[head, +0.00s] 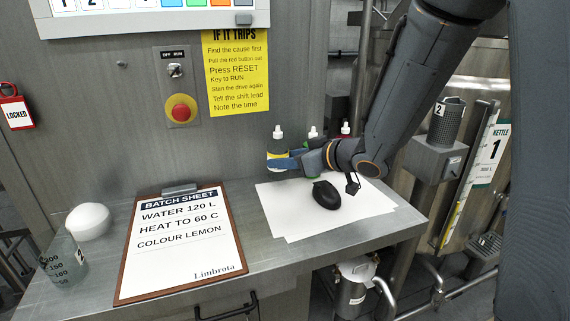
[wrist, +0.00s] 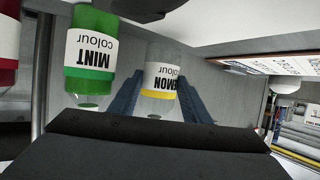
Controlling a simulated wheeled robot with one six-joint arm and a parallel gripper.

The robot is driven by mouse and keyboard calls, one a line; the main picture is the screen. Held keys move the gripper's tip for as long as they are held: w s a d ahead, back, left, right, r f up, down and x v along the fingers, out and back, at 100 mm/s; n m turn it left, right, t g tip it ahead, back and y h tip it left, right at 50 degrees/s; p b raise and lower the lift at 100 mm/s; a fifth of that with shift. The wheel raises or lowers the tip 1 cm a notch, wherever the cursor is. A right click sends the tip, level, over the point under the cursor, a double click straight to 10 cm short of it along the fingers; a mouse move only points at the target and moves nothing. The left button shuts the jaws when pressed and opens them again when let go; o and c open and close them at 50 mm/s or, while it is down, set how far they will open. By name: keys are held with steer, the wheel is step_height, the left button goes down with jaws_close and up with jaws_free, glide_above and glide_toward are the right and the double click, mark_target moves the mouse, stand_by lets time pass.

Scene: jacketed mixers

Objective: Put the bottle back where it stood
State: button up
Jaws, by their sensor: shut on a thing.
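The lemon colour bottle (head: 277,147), clear with a white cap and a yellow band, is upright at the back of the bench, left of the other bottles. My gripper (head: 274,162) is shut on it, blue fingers on either side. In the wrist view, which is upside down, the lemon bottle (wrist: 161,78) sits between the fingers with its label partly hidden. The mint colour bottle (wrist: 90,60), green, stands beside it, and a red bottle (wrist: 8,48) is at the edge. I cannot tell whether the lemon bottle touches the bench.
A clipboard batch sheet (head: 180,240), a white rounded object (head: 88,221) and a glass beaker (head: 64,262) are left. A wall panel with a red button (head: 181,111) rises behind the bench.

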steer(key=shift+f, duration=0.75)
steer(key=shift+f, duration=0.1)
steer(key=o, duration=1.5)
steer(key=shift+c, duration=0.2)
steer(key=shift+s+d+r, duration=0.1)
steer(key=shift+s+r, duration=0.05)
steer(key=shift+r, duration=0.05)
steer(key=b+v, duration=0.1)
steer(key=v, duration=1)
steer(key=shift+s+d+r, duration=0.15)
steer(key=shift+s, duration=0.05)
